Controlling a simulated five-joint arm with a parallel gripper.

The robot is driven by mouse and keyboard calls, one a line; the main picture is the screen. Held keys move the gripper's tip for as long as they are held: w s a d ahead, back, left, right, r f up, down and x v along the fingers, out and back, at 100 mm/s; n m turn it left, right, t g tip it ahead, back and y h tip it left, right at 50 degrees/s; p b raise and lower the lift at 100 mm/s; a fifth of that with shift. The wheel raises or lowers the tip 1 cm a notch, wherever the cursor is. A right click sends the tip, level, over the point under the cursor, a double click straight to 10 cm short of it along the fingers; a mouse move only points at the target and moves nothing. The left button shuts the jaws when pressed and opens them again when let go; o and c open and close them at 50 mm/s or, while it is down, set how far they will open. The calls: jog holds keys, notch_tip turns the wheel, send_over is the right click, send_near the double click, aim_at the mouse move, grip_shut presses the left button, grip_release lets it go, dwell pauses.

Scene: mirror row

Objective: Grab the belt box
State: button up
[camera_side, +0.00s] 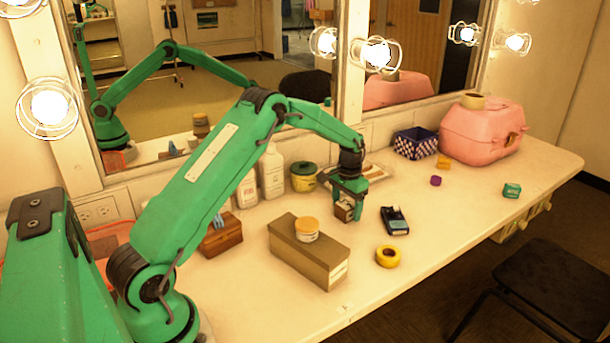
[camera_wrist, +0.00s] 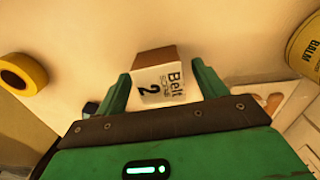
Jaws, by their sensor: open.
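The belt box (camera_wrist: 158,88) is a small brown box with a white label reading "Belt" and a "2". In the wrist view it lies between the two green fingers of my gripper (camera_wrist: 161,84), which stand open on either side with gaps that look small. In the side view the belt box (camera_side: 344,212) shows under my gripper (camera_side: 348,202), partly hidden by the fingers. I cannot tell whether a finger touches it.
A long brown box (camera_side: 308,258) with a round tin (camera_side: 307,230) on top stands left of my gripper. A yellow tape roll (camera_side: 388,256) and a dark device (camera_side: 394,220) lie to the right. Bottles and a yellow jar (camera_side: 303,179) stand behind, near the mirror.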

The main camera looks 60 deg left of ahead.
aim_at(347, 203)
dwell(0.4)
jog(key=c, duration=1.1)
jog(key=shift+r, duration=0.45)
notch_tip(347, 203, up, 3)
jog(key=shift+r, duration=0.1)
jog(key=s+d+r, duration=0.2)
jog(key=d+r, duration=0.5)
jog(key=d, duration=0.4)
jog(key=shift+s+d, duration=0.15)
jog(key=shift+s, duration=0.25)
